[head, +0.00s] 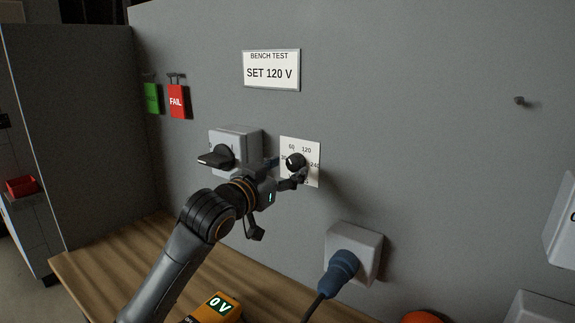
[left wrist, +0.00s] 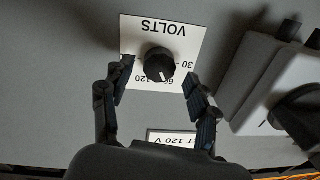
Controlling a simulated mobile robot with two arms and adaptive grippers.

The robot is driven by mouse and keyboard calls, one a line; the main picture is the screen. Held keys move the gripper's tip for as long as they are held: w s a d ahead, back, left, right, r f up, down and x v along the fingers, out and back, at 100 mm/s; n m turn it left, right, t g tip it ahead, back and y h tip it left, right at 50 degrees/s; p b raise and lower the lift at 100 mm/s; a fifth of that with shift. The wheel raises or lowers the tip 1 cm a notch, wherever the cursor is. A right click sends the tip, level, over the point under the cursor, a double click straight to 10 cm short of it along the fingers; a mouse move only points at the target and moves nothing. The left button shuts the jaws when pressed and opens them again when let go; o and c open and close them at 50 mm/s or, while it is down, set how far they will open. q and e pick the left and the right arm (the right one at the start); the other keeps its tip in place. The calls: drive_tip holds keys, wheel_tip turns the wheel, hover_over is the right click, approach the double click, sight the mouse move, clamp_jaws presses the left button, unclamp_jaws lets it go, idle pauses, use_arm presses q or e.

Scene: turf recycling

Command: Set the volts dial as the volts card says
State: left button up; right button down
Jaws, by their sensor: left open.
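The volts card (head: 270,69) on the grey panel reads "BENCH TEST SET 120 V"; part of it shows upside down in the left wrist view (left wrist: 172,139). The volts dial (head: 296,161) is a black round knob on a white scale plate (head: 313,178). In the left wrist view the dial (left wrist: 158,65) has a white mark that appears to point at 60. The 120 label is beside 60; a finger covers part of the scale. My left gripper (head: 292,180) is open, its fingers on either side of the dial (left wrist: 158,75), apparently not touching it. My right gripper is not in view.
A grey switch box (head: 243,143) with a black handle is just left of the dial. Green (head: 152,98) and red FAIL (head: 177,101) tags hang farther left. A blue plug (head: 341,268) sits in a socket below right. An orange meter (head: 221,306) reads 0 V.

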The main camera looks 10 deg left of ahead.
use_arm(q)
drive_tip(key=shift+w+d, duration=0.25)
drive_tip(key=shift+w, duration=0.3)
drive_tip(key=shift+c, duration=1.4)
drive_tip(key=c, duration=0.9)
